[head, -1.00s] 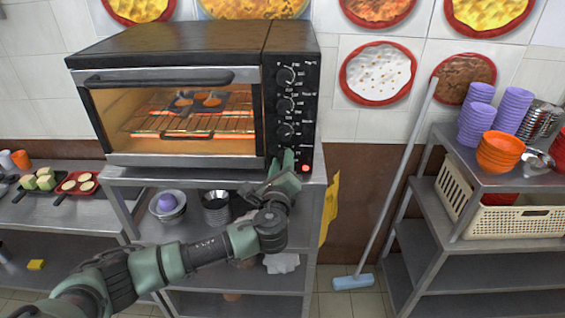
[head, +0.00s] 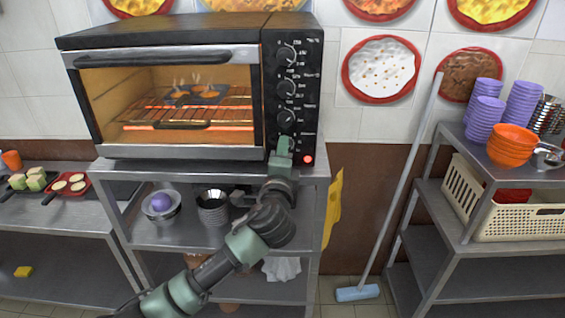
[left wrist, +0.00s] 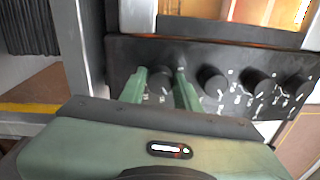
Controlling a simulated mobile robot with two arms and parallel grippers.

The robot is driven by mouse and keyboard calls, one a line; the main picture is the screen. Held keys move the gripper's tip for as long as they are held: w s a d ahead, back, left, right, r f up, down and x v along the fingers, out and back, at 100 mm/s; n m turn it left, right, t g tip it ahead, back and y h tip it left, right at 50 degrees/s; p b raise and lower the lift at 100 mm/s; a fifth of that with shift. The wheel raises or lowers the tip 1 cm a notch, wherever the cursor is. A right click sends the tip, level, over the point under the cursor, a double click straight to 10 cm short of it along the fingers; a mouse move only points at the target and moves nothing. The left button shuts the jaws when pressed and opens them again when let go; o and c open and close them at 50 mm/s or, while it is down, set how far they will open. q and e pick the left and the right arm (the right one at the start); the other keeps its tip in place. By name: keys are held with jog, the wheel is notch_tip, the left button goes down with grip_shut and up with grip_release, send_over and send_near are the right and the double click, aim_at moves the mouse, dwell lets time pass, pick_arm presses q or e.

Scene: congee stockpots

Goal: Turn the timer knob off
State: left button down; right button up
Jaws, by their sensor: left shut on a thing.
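The black oven (head: 190,45) stands on a metal shelf, its control panel (head: 307,80) on the right side. Three knobs show above my left gripper (head: 284,146) in the head view; the lowest knob is hidden behind it. In the left wrist view the two green fingers of my left gripper (left wrist: 160,90) are shut on the timer knob (left wrist: 160,80), the end knob of the row. A red lamp (head: 308,159) beside the gripper is lit. The heating bars inside glow orange. My right gripper is not in view.
A tray of food (head: 196,95) sits on the rack inside the closed oven. Steel bowls (head: 212,205) stand on the shelf below. A yellow cloth (head: 332,208) hangs at the shelf's right, and a broom (head: 402,190) leans farther right.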

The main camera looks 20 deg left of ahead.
pick_arm(q)
jog(key=shift+d+f+n+y+b, duration=0.1)
jog(key=shift+n+y+b, duration=0.1)
jog(key=shift+n+b, duration=1.6)
jog(key=shift+d+f+n+y+b, duration=0.15)
jog(key=shift+n+b, duration=0.85)
jog(key=shift+n, duration=1.6)
jog(key=shift+f+n+y+b, duration=0.1)
jog(key=shift+n+y+b, duration=0.15)
jog(key=shift+n+b, duration=1.55)
jog(key=shift+r+n+p, duration=0.1)
jog(key=shift+n+p, duration=0.3)
jog(key=shift+n, duration=0.1)
jog(key=c, duration=1)
grip_release()
jog(key=shift+c, duration=0.2)
jog(key=shift+r, duration=0.1)
